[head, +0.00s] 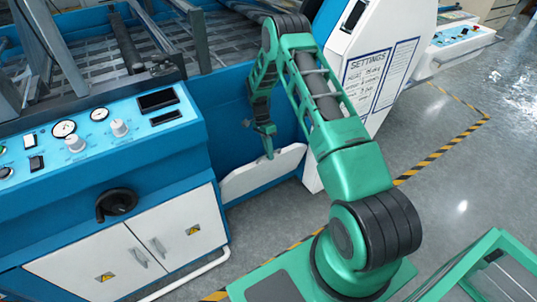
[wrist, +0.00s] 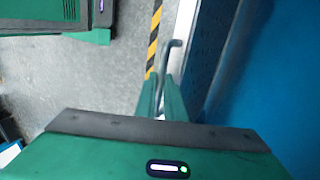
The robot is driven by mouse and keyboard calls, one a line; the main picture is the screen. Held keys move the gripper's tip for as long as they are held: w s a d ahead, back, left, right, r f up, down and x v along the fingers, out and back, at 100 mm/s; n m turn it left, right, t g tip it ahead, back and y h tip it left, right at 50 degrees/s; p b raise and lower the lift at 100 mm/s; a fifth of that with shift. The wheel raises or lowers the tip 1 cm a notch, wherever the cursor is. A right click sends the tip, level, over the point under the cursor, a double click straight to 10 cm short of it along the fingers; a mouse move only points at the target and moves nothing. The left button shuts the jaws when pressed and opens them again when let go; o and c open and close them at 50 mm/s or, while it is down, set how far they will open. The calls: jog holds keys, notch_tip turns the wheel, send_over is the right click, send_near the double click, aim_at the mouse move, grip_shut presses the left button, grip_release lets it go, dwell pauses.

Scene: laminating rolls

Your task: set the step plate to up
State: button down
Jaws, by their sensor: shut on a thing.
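The step plate (head: 262,172) is a pale panel low on the blue machine front in the head view, between the cabinet and the white settings housing. It looks steeply tilted or near upright; its exact angle is hard to tell. My gripper (head: 269,152) reaches down to its upper edge and is shut on it. In the wrist view my gripper's green fingers (wrist: 162,98) close around a thin grey edge with a bent end (wrist: 173,47). The fingers and the gripper body hide part of the plate there.
The control panel (head: 92,130) with knobs and a black handwheel (head: 116,204) are at left, above white cabinet doors (head: 130,255). The settings housing (head: 375,70) stands close on the right. Yellow-black floor tape (head: 440,153) borders open grey floor (head: 470,190).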

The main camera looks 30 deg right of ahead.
jog(key=c, duration=1.8)
grip_release()
jog(key=shift+f, duration=0.2)
jog(key=shift+c, duration=0.2)
jog(key=shift+r, duration=0.1)
jog(key=shift+w+r, duration=0.1)
jog(key=shift+r, duration=0.2)
jog(key=r, duration=0.2)
jog(key=a+r, duration=0.1)
jog(key=r, duration=0.1)
jog(key=s+a+r, duration=0.3)
jog(key=a+r, duration=0.3)
jog(key=a, duration=0.4)
jog(key=shift+s+r, duration=0.2)
jog(key=shift+s, duration=0.2)
